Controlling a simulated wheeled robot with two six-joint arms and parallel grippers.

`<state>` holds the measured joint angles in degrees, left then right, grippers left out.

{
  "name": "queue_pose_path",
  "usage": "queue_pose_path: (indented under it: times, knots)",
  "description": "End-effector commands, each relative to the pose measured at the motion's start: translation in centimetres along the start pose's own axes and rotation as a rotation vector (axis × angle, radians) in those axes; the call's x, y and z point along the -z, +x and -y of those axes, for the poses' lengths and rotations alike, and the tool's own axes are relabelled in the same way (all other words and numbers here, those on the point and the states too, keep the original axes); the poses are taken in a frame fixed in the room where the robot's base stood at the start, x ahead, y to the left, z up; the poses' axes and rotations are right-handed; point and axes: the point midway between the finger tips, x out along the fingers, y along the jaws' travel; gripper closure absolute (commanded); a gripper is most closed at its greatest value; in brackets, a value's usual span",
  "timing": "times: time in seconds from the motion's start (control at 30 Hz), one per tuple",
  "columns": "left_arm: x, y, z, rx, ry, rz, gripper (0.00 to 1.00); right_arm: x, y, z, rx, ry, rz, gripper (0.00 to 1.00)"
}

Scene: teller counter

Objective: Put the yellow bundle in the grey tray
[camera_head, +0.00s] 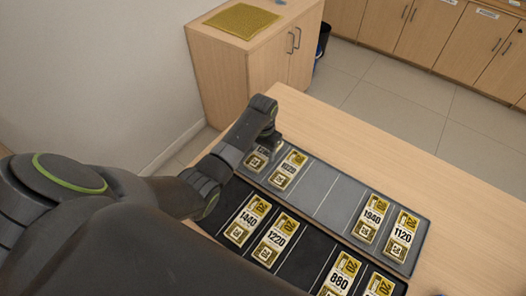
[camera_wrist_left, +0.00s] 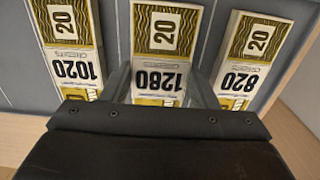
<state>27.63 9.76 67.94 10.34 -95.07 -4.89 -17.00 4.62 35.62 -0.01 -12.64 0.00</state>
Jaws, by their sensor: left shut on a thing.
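My left gripper (camera_head: 270,139) is over the far left end of the grey tray (camera_head: 338,190). In the left wrist view its fingers (camera_wrist_left: 160,88) are shut on the sides of a yellow-and-white bundle (camera_wrist_left: 168,30) marked 1280. A 1020 bundle (camera_wrist_left: 68,25) and an 820 bundle (camera_wrist_left: 257,38) lie on either side of it, apart from the fingers. In the head view the gripper and arm partly hide this end of the tray. I cannot tell whether the held bundle touches the tray. My right gripper is out of view.
More bundles lie in the grey tray's right part, marked 1940 (camera_head: 371,213) and 1120 (camera_head: 402,236); its middle slots are empty. A black tray (camera_head: 301,262) in front holds several bundles, including 1440 (camera_head: 247,220) and 880 (camera_head: 340,279). The wooden counter (camera_head: 400,160) behind is clear.

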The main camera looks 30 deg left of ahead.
Motion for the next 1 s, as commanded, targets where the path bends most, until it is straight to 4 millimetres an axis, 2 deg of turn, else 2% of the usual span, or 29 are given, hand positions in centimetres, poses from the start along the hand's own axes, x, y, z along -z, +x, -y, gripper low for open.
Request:
queue_pose_path:
  times: [0.1,0.47,0.5,0.63,1.0]
  knots:
    - [0.01,0.85,-0.01,0.000,0.001,0.000,0.74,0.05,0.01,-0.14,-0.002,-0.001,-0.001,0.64]
    - [0.02,1.22,0.00,0.001,0.001,-0.001,0.74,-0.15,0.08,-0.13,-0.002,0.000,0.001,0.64]
    - [0.02,1.16,0.00,0.001,0.001,-0.001,0.41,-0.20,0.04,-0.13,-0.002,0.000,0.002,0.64]
    - [0.02,1.14,0.00,0.001,0.001,-0.001,0.24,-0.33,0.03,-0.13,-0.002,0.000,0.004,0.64]
    - [0.04,0.60,0.01,0.001,0.001,-0.002,0.24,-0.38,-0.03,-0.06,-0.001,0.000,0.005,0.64]
